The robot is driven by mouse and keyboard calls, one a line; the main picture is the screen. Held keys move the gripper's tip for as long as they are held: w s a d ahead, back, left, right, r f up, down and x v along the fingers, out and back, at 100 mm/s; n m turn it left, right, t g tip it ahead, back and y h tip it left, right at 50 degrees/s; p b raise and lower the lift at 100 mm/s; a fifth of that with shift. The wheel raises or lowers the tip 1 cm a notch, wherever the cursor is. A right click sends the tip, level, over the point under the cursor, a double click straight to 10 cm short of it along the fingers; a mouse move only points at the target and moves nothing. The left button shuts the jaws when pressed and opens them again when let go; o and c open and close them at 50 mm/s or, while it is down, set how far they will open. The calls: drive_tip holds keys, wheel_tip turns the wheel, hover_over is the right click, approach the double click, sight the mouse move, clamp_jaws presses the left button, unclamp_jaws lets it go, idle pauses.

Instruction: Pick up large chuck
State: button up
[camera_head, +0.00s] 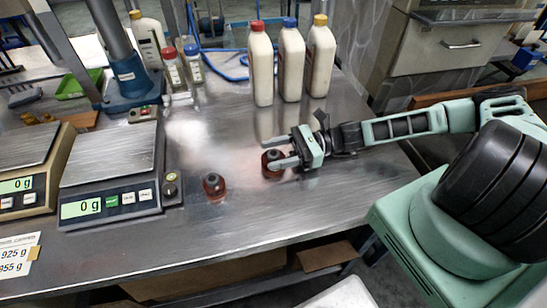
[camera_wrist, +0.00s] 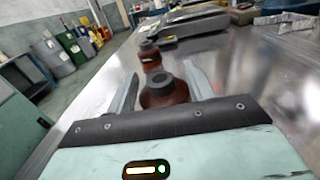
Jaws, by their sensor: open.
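Two red-brown chucks with dark tops stand upright on the metal table. One chuck (camera_head: 272,158) is between the fingers of my gripper (camera_head: 269,154). The other chuck (camera_head: 214,187) stands apart, to the left and nearer the front edge. In the wrist view the nearer chuck (camera_wrist: 165,95) sits between the two open fingers of my gripper (camera_wrist: 162,76), with visible gaps on its sides. The farther chuck (camera_wrist: 150,57) stands beyond it. I cannot tell for certain from size which is the large one. The nearer chuck's lower part is hidden by my gripper.
Three white bottles with red (camera_head: 261,65), blue (camera_head: 290,60) and yellow caps (camera_head: 320,56) stand behind my gripper. Two scales reading 0 g, one grey (camera_head: 112,168) and one tan (camera_head: 28,165), are at left. The table (camera_head: 255,220) is clear in front.

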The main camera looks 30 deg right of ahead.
drive_tip(key=shift+w+a, duration=0.1)
drive_tip(key=shift+a, duration=0.25)
clamp_jaws()
